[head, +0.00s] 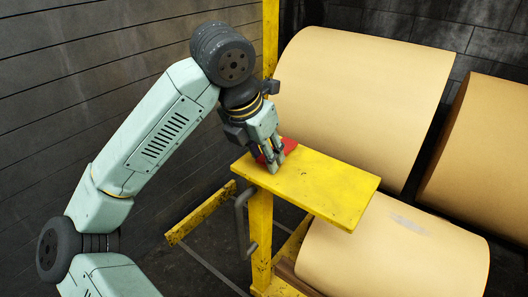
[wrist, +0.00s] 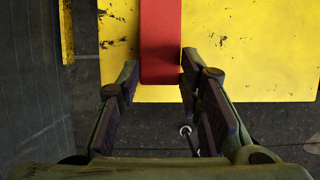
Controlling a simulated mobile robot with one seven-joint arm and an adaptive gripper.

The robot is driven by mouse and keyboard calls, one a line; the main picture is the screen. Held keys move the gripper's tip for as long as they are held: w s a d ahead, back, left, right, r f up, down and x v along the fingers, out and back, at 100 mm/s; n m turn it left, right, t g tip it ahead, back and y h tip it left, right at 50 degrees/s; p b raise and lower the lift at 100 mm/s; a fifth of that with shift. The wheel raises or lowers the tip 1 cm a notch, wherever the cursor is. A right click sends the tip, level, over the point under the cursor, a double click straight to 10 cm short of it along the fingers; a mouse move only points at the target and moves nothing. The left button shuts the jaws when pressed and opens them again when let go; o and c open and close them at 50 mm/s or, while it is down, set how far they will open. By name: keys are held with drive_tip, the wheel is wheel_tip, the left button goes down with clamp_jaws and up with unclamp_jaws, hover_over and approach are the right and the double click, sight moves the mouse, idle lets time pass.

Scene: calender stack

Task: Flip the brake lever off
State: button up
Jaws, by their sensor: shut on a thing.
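The red brake lever (head: 289,145) sits at the left end of the yellow platform, partly hidden behind my gripper (head: 270,158) in the head view.
The yellow platform (head: 325,187) stands on a yellow post (head: 260,235) with a bent grey pipe (head: 240,215) beside it. Large tan rolls (head: 360,100) fill the right side. A yellow rail (head: 200,212) lies low at left. The space above the platform is clear.

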drive_tip(key=c, duration=0.6)
drive_tip(key=shift+o, duration=0.2)
drive_tip(key=shift+w+d+r+g+y+p, duration=0.25)
drive_tip(key=shift+r+g+y+p, duration=0.35)
drive_tip(key=shift+g+p, duration=0.15)
drive_tip(key=shift+w+g+y, duration=0.15)
drive_tip(key=shift+g+y, duration=0.15)
drive_tip(key=shift+g, duration=0.25)
drive_tip(key=o, duration=1.2)
drive_tip(key=shift+c, duration=0.2)
wheel_tip(320, 180, up, 12)
drive_tip(key=s, duration=0.1)
drive_tip(key=shift+s+a, duration=0.25)
drive_tip(key=shift+a, duration=0.2)
